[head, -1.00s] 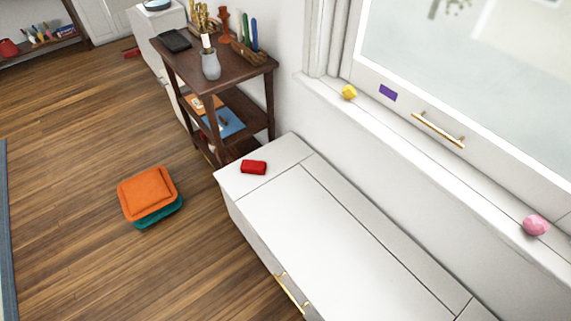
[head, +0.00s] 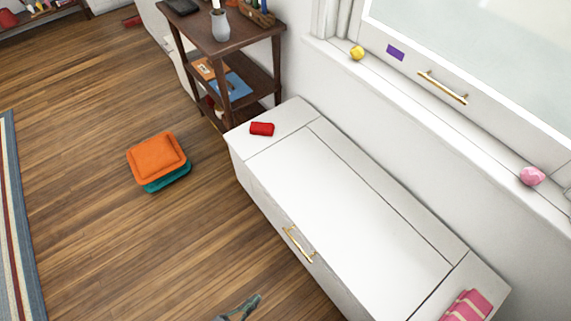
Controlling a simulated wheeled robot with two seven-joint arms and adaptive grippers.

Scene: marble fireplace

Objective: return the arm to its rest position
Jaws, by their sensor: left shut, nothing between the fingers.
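My left gripper (head: 246,303) shows only in part at the bottom edge of the head view, over the wooden floor and left of the white bench. Its fingers are shut and hold nothing. The rest of the left arm is out of frame. My right gripper is not in view.
The white bench (head: 335,215) runs along the wall, with a red block (head: 262,129) on its far end and a pink striped item (head: 467,306) at its near end. Orange and teal cushions (head: 157,157) lie on the floor. A dark wooden shelf (head: 243,43) stands beyond.

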